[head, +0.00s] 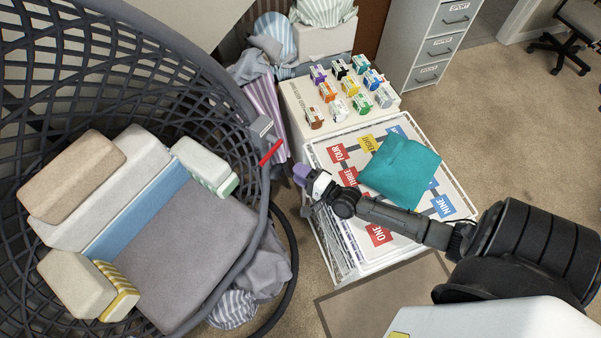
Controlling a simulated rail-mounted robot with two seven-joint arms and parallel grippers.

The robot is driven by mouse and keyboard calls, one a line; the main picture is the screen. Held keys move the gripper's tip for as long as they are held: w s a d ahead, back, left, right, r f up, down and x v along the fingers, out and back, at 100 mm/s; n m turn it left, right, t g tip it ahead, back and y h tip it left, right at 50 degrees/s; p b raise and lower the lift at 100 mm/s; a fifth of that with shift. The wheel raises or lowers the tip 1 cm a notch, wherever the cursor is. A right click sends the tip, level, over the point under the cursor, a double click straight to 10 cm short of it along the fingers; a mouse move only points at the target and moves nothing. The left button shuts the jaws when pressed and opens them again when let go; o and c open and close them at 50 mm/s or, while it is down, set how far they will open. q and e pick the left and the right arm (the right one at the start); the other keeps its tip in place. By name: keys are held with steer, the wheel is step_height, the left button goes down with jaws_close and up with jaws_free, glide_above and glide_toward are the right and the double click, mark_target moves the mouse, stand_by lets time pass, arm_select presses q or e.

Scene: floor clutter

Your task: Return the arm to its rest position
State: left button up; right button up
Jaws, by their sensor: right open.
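My right arm comes in from the lower right and reaches left across the front of a white wire-sided crate (340,247). My right gripper (302,174), with purple at its tip, is open at the crate's left edge. It is close to the rim of a large dark woven basket seat (232,95). I see nothing held in it. A teal cloth (402,170) lies on the numbered board (349,213) on top of the crate, beyond my forearm. My left gripper is not in view.
The basket seat holds several cushions (190,255). A grey filing cabinet (430,55) is at the back. Crumpled clothes (262,275) lie by the seat.

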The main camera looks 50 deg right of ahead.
stand_by(0.5)
steer(key=s+a+f+n+g+y, duration=0.1)
steer(key=s+a+f+n+g, duration=0.15)
steer(key=f+n+g, duration=0.4)
steer(key=s+a+f+n+g+y, duration=0.1)
steer(key=s+a+n+g, duration=0.15)
steer(key=n, duration=0.65)
steer(key=s+a+r+n+g+h, duration=0.25)
steer(key=s+a+r, duration=0.2)
steer(key=s, duration=0.35)
steer(key=s+a+r+n+g+h, duration=0.1)
steer(key=s+a+r+g, duration=0.2)
steer(key=s+r, duration=0.35)
step_height(320, 180, up, 23)
steer(key=s+p, duration=0.1)
steer(key=p, duration=2.2)
steer(key=shift+d, duration=0.2)
